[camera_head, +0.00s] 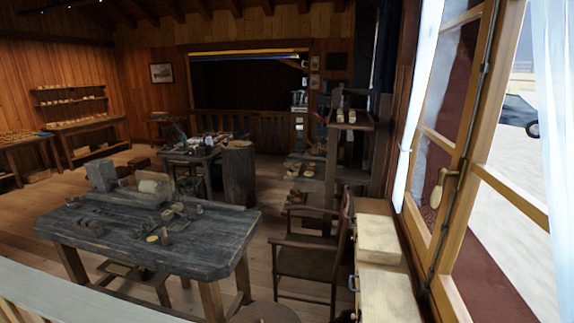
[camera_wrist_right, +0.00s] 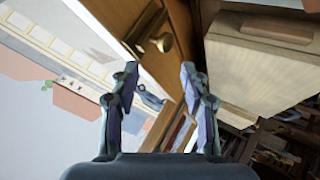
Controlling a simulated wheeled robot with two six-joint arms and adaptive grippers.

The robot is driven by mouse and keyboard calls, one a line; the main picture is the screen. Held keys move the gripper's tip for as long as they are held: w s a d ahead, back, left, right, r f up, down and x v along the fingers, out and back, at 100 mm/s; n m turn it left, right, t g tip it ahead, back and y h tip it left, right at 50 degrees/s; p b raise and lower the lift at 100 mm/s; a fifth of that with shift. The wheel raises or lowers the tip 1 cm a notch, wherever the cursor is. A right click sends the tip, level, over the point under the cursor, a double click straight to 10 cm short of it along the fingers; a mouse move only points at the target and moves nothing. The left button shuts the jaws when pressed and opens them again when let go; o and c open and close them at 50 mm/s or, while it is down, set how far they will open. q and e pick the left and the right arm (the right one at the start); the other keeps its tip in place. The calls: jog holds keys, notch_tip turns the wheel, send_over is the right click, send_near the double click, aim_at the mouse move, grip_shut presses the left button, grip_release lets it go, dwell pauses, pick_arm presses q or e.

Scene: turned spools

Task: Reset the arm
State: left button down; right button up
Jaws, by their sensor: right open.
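My right gripper (camera_wrist_right: 158,85) shows in the right wrist view with its two fingers spread apart and nothing between them. Beyond the fingers are the wooden window frame with a round brass-coloured handle (camera_wrist_right: 160,42) and a pale wooden cabinet (camera_wrist_right: 255,70). The gripper does not appear to touch either, though the exact distance cannot be told. Neither gripper shows in the head view, and my left gripper is in no view.
In the head view, a dark worktable (camera_head: 200,250) with small turned pieces stands at front left. A wooden armchair (camera_head: 305,258) stands right of it. Pale drawer cabinets (camera_head: 385,295) line the right, beside the open window (camera_head: 455,185). Floor shows between the table and chair.

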jog(key=s+a+f+n+y, duration=0.4)
jog(key=s+a+n+y, duration=0.3)
jog(key=s+a, duration=0.75)
notch_tip(320, 180, down, 42)
jog(key=s+d+m+g+y+b, duration=0.1)
jog(key=s+d+g+b, duration=0.15)
jog(key=b, duration=1.55)
jog(key=s+d+f+b, duration=0.1)
jog(key=s+f+b, duration=0.45)
jog(key=f, duration=0.65)
jog(key=s+f+b, duration=0.5)
jog(key=s+f, duration=0.2)
jog(key=f, duration=0.4)
jog(key=s+d+f+b, duration=0.1)
jog(key=s+f+b, duration=0.5)
jog(key=f, duration=0.6)
notch_tip(320, 180, up, 13)
jog(key=p, duration=1.2)
jog(key=shift+s+a+p, duration=0.2)
jog(key=shift+s+p, duration=0.2)
jog(key=shift+f, duration=0.15)
